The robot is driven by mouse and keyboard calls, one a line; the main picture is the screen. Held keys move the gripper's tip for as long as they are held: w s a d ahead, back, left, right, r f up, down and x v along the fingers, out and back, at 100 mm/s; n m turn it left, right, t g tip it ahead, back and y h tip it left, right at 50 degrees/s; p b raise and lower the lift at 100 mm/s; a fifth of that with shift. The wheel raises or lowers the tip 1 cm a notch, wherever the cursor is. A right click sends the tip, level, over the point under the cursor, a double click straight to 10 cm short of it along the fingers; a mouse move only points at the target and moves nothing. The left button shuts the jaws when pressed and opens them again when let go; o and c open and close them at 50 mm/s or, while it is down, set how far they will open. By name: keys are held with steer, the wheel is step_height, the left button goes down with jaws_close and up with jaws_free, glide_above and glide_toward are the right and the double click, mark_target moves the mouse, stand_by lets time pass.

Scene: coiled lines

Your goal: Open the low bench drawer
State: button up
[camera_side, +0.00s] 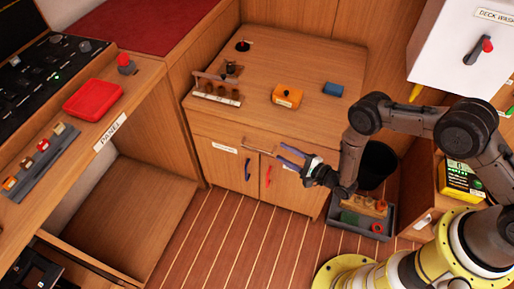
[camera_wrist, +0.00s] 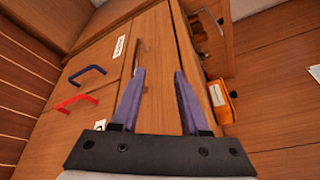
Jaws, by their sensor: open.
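The low bench (camera_side: 310,62) stands in the middle of the side view, with a wooden front below its top. A pale metal bar handle (camera_side: 258,146) is high on that front, right of a white label (camera_side: 224,147). The drawer looks shut, though its edges are hard to make out. My gripper (camera_side: 278,151) is open in front of the bench, its blue-purple fingers pointing at the handle's right end. In the wrist view my gripper (camera_wrist: 160,72) has its left fingertip close to the handle (camera_wrist: 141,50). I cannot tell whether they touch. Nothing is held.
Blue (camera_side: 247,170) and red (camera_side: 267,176) handles sit lower on the front. A rack (camera_side: 217,90), orange box (camera_side: 287,96) and blue block (camera_side: 333,89) are on top. A grey tray (camera_side: 347,226) and black bin (camera_side: 377,163) stand right. Floor before the bench is clear.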

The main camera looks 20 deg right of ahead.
mark_target(257, 150)
steer(key=shift+g, duration=0.3)
steer(key=w+a+f, duration=0.2)
steer(key=w, duration=0.1)
steer(key=w+a+f, duration=0.2)
steer(key=w, duration=0.1)
steer(key=w+a+f, duration=0.2)
steer(key=w, duration=0.1)
steer(key=shift+w, duration=0.3)
jaws_close()
stand_by(1.2)
